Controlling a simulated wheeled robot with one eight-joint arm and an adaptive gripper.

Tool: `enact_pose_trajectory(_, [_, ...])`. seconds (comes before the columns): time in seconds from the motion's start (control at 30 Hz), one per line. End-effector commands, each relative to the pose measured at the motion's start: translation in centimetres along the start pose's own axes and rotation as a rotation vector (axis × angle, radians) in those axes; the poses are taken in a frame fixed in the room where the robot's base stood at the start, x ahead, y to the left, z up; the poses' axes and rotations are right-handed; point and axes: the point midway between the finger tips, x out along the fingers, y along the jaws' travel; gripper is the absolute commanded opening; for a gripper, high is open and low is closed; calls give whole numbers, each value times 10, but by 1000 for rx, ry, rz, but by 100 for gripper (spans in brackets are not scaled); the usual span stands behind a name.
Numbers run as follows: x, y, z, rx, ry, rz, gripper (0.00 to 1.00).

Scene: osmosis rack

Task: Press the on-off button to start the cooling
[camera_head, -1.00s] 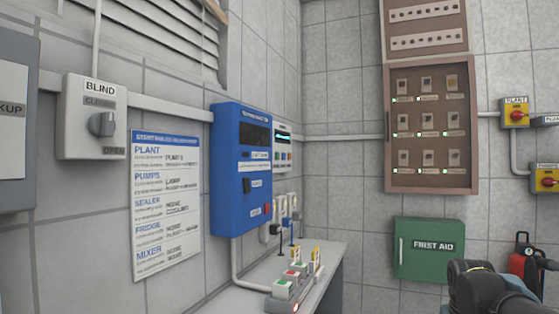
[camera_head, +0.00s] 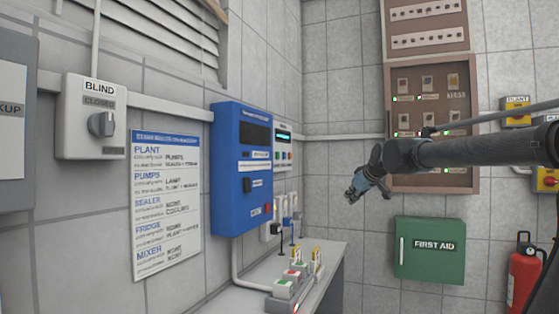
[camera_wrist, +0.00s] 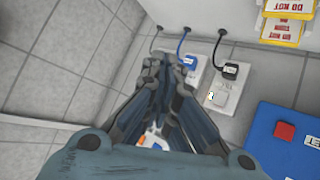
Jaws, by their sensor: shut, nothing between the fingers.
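A small white control unit (camera_head: 283,148) with a lit cyan display and small coloured buttons hangs on the left wall, beside a large blue box (camera_head: 241,170). The blue box has a dark window, a black switch (camera_head: 247,185) and a red button (camera_head: 267,208); the red button also shows in the wrist view (camera_wrist: 285,131). I cannot read which button is the on-off one for cooling. My gripper (camera_head: 354,196) is shut and empty, in the air right of these units. In the wrist view my gripper (camera_wrist: 165,62) hides part of the sockets.
White sockets (camera_wrist: 224,95) with black and blue plugs sit below the units. A narrow bench (camera_head: 325,270) beneath holds coloured buttons and tags. A green first aid box (camera_head: 430,250), a breaker cabinet (camera_head: 388,120) and an extinguisher (camera_head: 523,275) are at the right.

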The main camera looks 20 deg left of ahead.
Motion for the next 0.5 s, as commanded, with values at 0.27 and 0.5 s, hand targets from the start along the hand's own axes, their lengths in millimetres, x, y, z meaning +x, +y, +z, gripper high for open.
enact_pose_trajectory(0.27, [34, -20, -149, -158, 212, -4, 0])
enact_pose_trajectory(0.5, [48, -37, -223, -232, 324, 11, 0])
